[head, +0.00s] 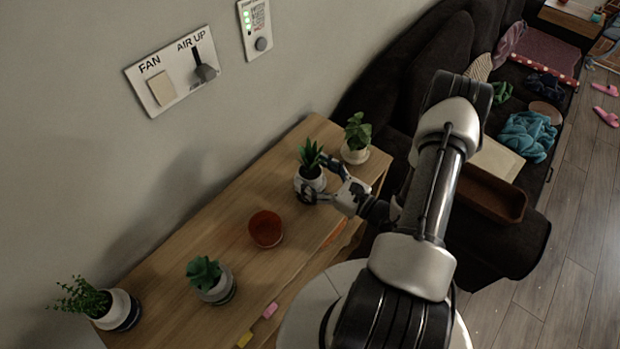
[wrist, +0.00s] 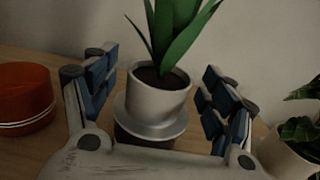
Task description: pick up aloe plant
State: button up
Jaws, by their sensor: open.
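The aloe plant (head: 309,158) has long pointed green leaves and stands upright in a pale pot with a saucer on the wooden table. In the wrist view the aloe plant's pot (wrist: 159,92) sits between my fingers, with a gap on each side. My gripper (head: 318,178) is open around the pot, with one finger at either side. In the wrist view my gripper (wrist: 155,95) shows blue-padded fingers apart, not visibly touching the pot. The lower part of the pot's base is partly hidden by my gripper's palm.
On the wooden table (head: 205,240), a leafy plant (head: 358,135) stands close at the right. A red-brown bowl (head: 266,229) sits to the left, then a small succulent (head: 204,273) and a bushy plant (head: 83,297). The wall is behind; a dark sofa (head: 400,75) stands beyond the table.

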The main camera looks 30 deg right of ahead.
jog(key=shift+w+a, duration=0.25)
jog(key=shift+w, duration=0.4)
jog(key=shift+c, duration=0.2)
jog(key=c, duration=0.9)
jog(key=shift+r, duration=0.15)
notch_tip(320, 180, up, 20)
jog(key=p, duration=0.6)
send_over(310, 141)
